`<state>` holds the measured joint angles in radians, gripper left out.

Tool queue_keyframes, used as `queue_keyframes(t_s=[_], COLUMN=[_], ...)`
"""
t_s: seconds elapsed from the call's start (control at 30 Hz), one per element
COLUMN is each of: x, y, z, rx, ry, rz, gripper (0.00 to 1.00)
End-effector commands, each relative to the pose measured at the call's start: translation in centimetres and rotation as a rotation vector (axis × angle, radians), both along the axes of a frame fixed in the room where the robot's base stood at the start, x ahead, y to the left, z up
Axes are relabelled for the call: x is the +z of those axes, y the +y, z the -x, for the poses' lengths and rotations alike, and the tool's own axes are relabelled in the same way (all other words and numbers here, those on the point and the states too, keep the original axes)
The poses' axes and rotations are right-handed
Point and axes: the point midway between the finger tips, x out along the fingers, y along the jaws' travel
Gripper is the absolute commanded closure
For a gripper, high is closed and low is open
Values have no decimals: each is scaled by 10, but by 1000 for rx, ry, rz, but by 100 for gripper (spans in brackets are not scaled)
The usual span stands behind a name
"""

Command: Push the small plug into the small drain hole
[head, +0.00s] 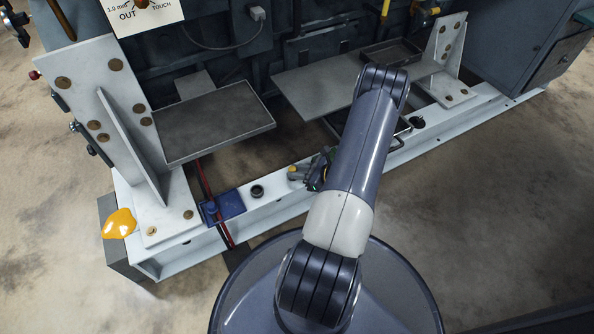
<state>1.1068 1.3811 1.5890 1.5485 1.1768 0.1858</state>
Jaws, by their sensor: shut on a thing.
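My gripper (316,172) is low over the white base rail (385,158), left of my forearm, which partly covers it. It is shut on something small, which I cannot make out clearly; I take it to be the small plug. A small brass-tipped piece (293,173) shows just left of the gripper; I cannot tell whether the jaws touch it. A dark round ring with an opening (257,191) stands on the rail further left. A black round piece (417,122) sits on the rail to the right of my arm. I cannot tell which opening is the small drain hole.
A blue block (224,206) sits on the rail near red and black cables (211,205). Grey trays (213,123) and (330,82) a grey plate overhang behind the rail. A white bracket (115,120) stands at left, with an orange patch (119,223) beside its foot. The floor in front is mostly clear.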

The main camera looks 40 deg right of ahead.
Motion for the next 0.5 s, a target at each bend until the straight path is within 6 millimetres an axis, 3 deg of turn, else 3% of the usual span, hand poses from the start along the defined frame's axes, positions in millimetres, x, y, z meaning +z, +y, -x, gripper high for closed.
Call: queue_keyframes(t_s=[0.07,0.1,0.37,0.5], x=[-1,-1,0,0], y=[0,0,0,0], z=[0,0,0,0], rx=[0,0,0,0], ry=[0,0,0,0], rz=[0,0,0,0], gripper=[100,77,56,55])
